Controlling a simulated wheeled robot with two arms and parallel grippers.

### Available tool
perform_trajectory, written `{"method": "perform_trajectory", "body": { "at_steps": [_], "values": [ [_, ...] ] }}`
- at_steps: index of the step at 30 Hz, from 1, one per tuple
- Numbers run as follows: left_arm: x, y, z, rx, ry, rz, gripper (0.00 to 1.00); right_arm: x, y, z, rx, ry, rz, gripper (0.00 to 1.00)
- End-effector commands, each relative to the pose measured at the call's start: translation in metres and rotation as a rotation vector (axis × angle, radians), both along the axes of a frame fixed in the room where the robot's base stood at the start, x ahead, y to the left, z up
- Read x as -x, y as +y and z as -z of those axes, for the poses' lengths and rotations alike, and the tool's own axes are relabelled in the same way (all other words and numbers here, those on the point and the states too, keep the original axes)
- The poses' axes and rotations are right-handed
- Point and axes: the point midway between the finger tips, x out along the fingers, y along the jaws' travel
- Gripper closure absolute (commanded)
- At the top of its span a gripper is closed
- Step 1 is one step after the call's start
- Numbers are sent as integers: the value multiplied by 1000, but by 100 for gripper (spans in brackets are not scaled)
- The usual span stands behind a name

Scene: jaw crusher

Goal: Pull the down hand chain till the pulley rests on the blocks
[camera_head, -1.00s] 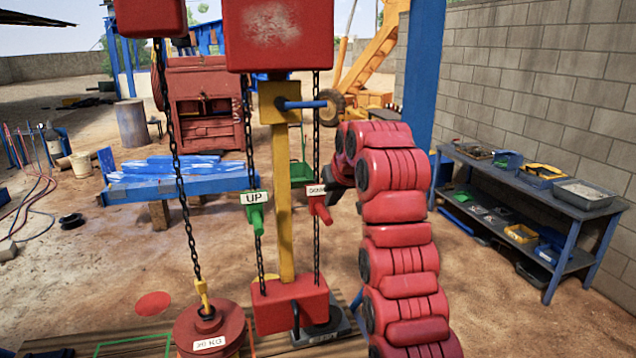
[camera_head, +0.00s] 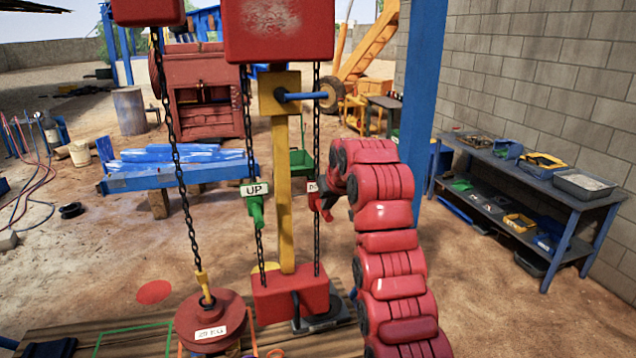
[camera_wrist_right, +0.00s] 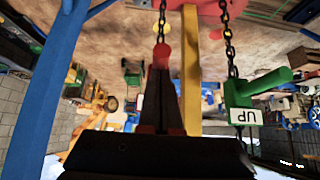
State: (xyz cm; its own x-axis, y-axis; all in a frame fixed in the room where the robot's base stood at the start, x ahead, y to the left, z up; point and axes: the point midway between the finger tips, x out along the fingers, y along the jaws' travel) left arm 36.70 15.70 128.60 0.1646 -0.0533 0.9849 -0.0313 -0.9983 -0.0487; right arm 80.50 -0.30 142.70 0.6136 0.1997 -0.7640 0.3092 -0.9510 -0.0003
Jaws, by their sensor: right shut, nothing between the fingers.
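The red round pulley (camera_head: 210,318) with a white weight label hangs from a chain at the lower left, over wooden planks. I cannot make out the blocks under it or whether it touches them. The down hand chain (camera_head: 317,150) hangs at the right of the yellow post, with a red handle (camera_head: 318,203) whose label is partly covered. The green UP handle (camera_head: 256,208) is on the chain to its left. My right gripper (camera_head: 330,200) is beside the red handle. In the right wrist view its dark fingers (camera_wrist_right: 162,75) are shut, with red at their tips below the chain. My left gripper is not in view.
A red hoist box (camera_head: 278,32) hangs above, and a red base block (camera_head: 290,297) stands at the post's foot. A shelf with trays (camera_head: 530,180) lines the right wall. A blue post (camera_head: 422,100) stands behind my right arm.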

Motion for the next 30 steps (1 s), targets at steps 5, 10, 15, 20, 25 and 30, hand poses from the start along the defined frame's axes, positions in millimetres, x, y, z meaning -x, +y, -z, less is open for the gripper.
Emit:
{"method": "perform_trajectory", "body": {
  "at_steps": [5, 10, 15, 20, 25, 30],
  "values": [
    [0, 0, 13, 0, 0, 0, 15, 0, 0, 17, 1, 3, 0, 100],
    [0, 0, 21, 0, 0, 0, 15, 0, 0, 29, 1, 2, 0, 100],
    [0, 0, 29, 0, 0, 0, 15, 0, 0, 41, 1, 2, 0, 100],
    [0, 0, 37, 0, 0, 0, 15, 0, 0, 52, 1, 2, 0, 100],
    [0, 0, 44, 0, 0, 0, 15, 0, 0, 64, 1, 3, 0, 100],
    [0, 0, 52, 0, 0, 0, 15, 0, 0, 76, 1, 4, 0, 100]
  ]
}}
